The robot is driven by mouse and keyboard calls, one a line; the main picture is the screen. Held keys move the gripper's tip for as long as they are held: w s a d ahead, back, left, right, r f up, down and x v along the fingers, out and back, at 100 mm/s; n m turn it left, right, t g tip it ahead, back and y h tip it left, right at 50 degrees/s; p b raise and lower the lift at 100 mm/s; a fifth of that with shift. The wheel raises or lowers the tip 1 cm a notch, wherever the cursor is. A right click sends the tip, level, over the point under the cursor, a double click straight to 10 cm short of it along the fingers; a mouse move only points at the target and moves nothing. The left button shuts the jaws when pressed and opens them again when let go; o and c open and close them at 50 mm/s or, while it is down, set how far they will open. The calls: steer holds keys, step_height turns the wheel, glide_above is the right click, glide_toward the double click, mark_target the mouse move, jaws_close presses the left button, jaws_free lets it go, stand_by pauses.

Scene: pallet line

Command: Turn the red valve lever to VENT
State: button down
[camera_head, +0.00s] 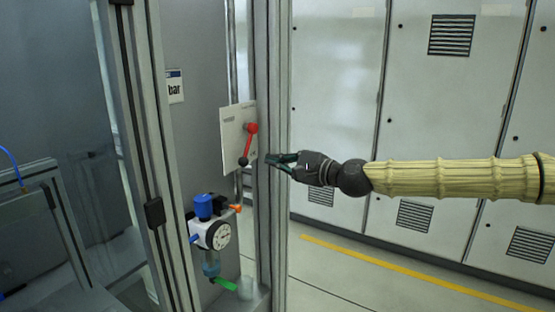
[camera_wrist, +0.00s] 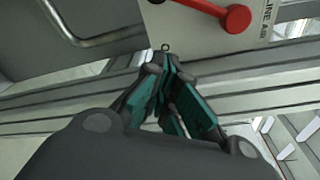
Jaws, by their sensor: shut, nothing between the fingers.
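The red valve lever (camera_head: 249,143) is on a white plate (camera_head: 234,157) mounted on the frame. In the head view it points down and slightly left from its red pivot, with a dark knob at its lower end. In the wrist view a red end of the lever (camera_wrist: 238,18) shows at the top, on part of the white plate. My gripper (camera_head: 270,158) is shut and empty, to the right of the lever and apart from it. In the wrist view its fingertips (camera_wrist: 165,52) meet below and left of the lever.
An upright metal post (camera_head: 272,230) stands just right of the plate. A gauge unit (camera_head: 217,234) with a blue knob and orange and green handles hangs below it. Grey cabinets (camera_head: 440,100) line the back. Clear floor with a yellow line (camera_head: 400,272) lies at right.

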mark_target(248, 145)
steer(key=p+x, duration=0.1)
steer(key=x, duration=0.3)
steer(key=shift+w+a+r+p, duration=0.1)
steer(key=shift+a+r+p, duration=0.05)
steer(key=shift+a+p, duration=0.25)
steer(key=shift+s+a+r+p, duration=0.1)
steer(key=shift+s+r+p, duration=0.15)
steer(key=shift+p, duration=0.05)
steer(key=s+p, duration=0.1)
steer(key=s+a+r, duration=0.1)
steer(key=shift+s+r+p, duration=0.1)
steer(key=shift+s+p, duration=0.2)
steer(key=shift+p, duration=0.1)
steer(key=shift+s, duration=0.1)
